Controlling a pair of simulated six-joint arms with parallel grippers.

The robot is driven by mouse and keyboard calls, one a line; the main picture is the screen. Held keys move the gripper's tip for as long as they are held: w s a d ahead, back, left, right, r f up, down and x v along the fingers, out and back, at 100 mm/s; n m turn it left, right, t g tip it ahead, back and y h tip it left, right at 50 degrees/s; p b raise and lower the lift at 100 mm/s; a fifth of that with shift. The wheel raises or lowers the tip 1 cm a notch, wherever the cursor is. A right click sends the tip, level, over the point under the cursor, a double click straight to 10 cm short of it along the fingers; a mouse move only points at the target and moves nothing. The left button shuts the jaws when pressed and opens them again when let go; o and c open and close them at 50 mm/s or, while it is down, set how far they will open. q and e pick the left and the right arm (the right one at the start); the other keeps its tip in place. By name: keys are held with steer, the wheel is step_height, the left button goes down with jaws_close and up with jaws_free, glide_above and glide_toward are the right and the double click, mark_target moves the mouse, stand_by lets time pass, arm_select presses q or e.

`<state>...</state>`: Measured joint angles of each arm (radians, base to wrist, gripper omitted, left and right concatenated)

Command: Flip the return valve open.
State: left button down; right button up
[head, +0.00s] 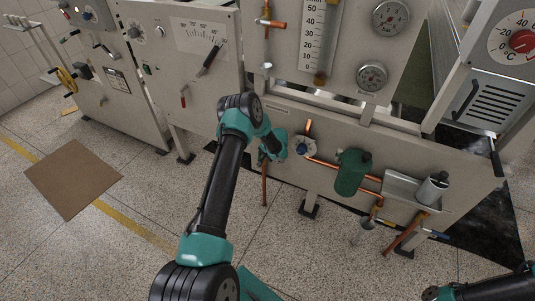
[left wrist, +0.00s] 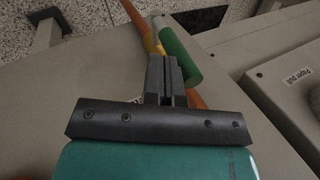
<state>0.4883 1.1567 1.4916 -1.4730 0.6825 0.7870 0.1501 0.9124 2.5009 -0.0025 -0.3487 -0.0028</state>
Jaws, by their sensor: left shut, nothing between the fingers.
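A valve with a green handle (left wrist: 178,50) and a brass body (left wrist: 152,40) sits on a copper pipe (left wrist: 134,14) in the left wrist view. It looks like the return valve. My left gripper (left wrist: 164,62) is shut and empty, its fingertips right by the green handle; I cannot tell whether they touch it. The fingers hide part of the valve and pipe. In the head view, my left arm reaches the lower panel above a vertical copper pipe (head: 264,185), and my wrist largely hides the valve.
A green cylinder (head: 353,171), a round flange (head: 303,145) and a shelf with a metal cup (head: 432,188) are right of my left wrist. A box (left wrist: 292,80) with a printed label stands at the right in the left wrist view. Open floor (head: 130,225) lies left.

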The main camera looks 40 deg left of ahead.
arm_select(q)
steer(key=shift+a+f, duration=0.1)
steer(key=shift+f, duration=0.2)
